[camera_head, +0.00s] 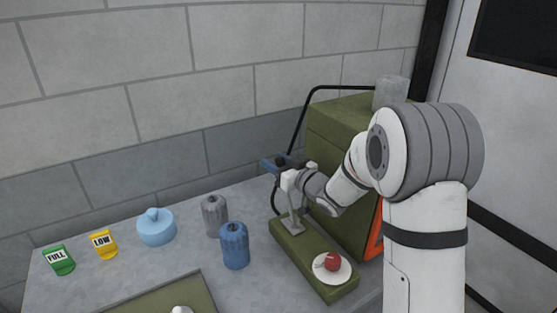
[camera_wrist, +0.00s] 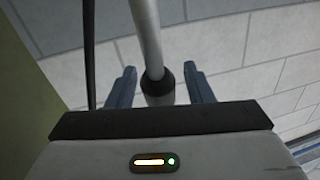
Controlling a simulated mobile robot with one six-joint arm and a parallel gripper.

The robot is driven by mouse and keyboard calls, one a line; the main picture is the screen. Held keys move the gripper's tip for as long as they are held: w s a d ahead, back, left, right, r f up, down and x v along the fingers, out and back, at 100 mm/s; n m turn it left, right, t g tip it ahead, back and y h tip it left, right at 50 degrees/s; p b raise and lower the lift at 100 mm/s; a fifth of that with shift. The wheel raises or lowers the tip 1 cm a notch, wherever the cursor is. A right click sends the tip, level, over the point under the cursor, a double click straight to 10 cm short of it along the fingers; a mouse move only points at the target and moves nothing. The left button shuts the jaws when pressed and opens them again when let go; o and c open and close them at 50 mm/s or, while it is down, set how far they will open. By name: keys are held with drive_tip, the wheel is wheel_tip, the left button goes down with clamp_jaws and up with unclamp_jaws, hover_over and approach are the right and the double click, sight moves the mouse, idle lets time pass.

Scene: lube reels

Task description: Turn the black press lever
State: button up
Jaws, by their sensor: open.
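The press lever shows in the wrist view as a grey metal rod (camera_wrist: 146,35) with a black end piece (camera_wrist: 158,83). My gripper (camera_wrist: 160,72) is open, with one blue finger on each side of the lever's black end. A gap shows on both sides, so the fingers look apart from it. In the head view, my gripper (camera_head: 277,164) is above the back end of the olive press base (camera_head: 308,262), and a small black knob shows between its fingers. My wrist hides most of the lever there. A white dish (camera_head: 321,273) with a red ball (camera_head: 333,262) sits at the base's front end.
An olive cabinet (camera_head: 338,145) with a grey cylinder (camera_head: 390,93) on top stands behind my arm. A black hose (camera_head: 310,98) arches close to my gripper. A blue ribbed canister (camera_head: 235,246) and a grey one (camera_head: 214,215) stand left of the base. A tray (camera_head: 192,288) lies in front.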

drive_tip(key=shift+w, duration=0.15)
clamp_jaws()
idle(0.4)
